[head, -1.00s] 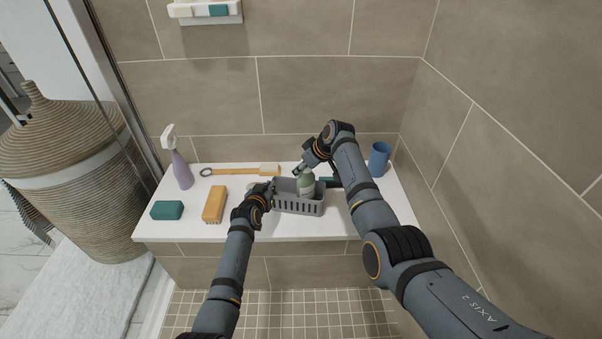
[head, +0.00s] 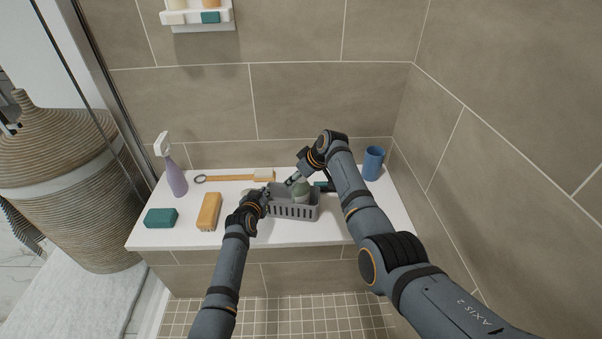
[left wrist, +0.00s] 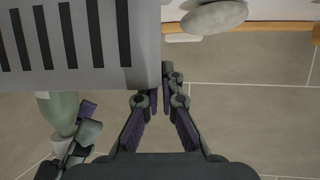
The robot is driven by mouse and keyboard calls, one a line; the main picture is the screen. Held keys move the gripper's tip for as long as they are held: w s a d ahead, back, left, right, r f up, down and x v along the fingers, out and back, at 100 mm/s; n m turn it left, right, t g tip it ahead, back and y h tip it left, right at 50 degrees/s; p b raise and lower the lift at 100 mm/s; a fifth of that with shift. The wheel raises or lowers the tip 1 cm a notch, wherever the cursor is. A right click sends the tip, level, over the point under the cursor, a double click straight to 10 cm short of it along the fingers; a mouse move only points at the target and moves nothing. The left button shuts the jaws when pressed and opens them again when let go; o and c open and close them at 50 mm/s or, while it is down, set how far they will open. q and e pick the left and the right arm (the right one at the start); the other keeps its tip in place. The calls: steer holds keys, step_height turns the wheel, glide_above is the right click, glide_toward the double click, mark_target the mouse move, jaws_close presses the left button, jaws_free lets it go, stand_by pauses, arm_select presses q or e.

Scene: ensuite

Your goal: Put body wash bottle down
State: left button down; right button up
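The pale green body wash bottle (head: 301,190) stands roughly upright in the grey slotted basket (head: 292,211) on the white bench. My right gripper (head: 293,179) is at the bottle's top, its fingers about the neck; my own arm partly hides this. In the left wrist view the bottle (left wrist: 62,110) shows past the basket (left wrist: 85,78), with my right gripper (left wrist: 85,132) at its neck. My left gripper (head: 265,196) is at the basket's left end. In its wrist view the fingers (left wrist: 160,88) are close together, one on each side of the basket's end wall.
The white bench (head: 235,237) also bears a spray bottle (head: 175,178), a teal block (head: 161,218), an orange brush (head: 208,211), a long-handled wooden brush (head: 235,178) and a blue cup (head: 373,163). A pale oval stone (left wrist: 215,17) lies near the left gripper.

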arm_select(q)
steer(key=shift+r, duration=0.1)
arm_select(e)
steer(key=v, duration=1.1)
steer(key=shift+d+r, duration=0.2)
steer(key=shift+r, duration=0.05)
steer(key=shift+s, duration=0.1)
steer(key=s+d+f+m+g+h, duration=0.1)
steer(key=s+d+f+m, duration=0.25)
steer(key=s+f, duration=0.55)
steer(key=s+d+f+m+h, duration=0.15)
steer(key=s+d+f, duration=0.45)
steer(key=f, duration=0.6)
steer(key=s+d+f+m+h, duration=0.1)
steer(key=s+d+f+m, duration=0.1)
steer(key=s, duration=1)
steer(key=s+d+f+m+g+h, duration=0.1)
steer(key=s+d+f+m, duration=0.1)
steer(key=s, duration=1.1)
steer(key=shift+d+f, duration=0.7)
steer(key=shift+f, duration=0.1)
